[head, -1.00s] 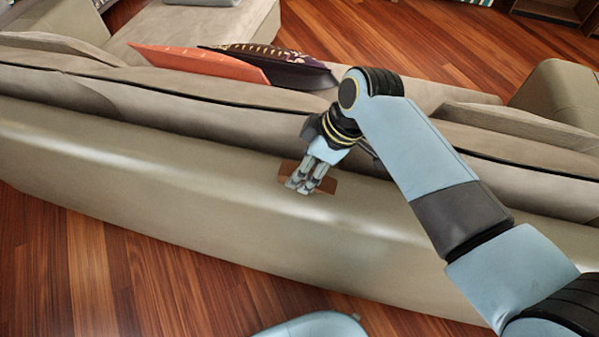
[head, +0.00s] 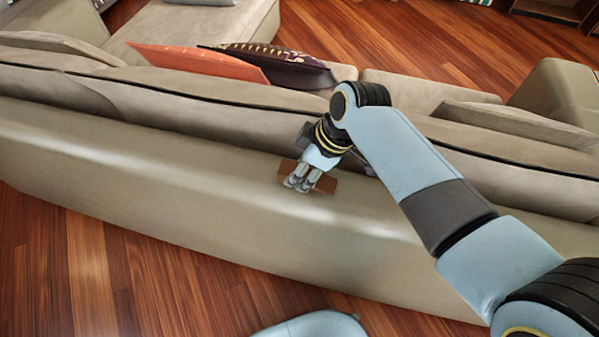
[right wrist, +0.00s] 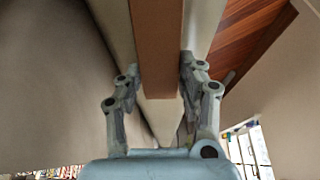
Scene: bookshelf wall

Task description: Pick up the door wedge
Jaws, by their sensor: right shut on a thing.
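The door wedge (head: 326,184) is a flat brown piece at the upper edge of the sofa's back. My right gripper (head: 297,186) is over its middle in the head view and hides part of it. In the right wrist view the wedge (right wrist: 157,45) is a long brown bar running between the two fingers. My right gripper (right wrist: 158,80) is shut on it there. Whether the wedge still touches the sofa cannot be told. My left gripper is not in view.
The beige sofa back (head: 180,190) runs across the head view under the right gripper. An orange cushion (head: 195,62) and a dark patterned cushion (head: 275,67) lie on the seat side. Bare wooden floor (head: 90,265) shows in front of the sofa.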

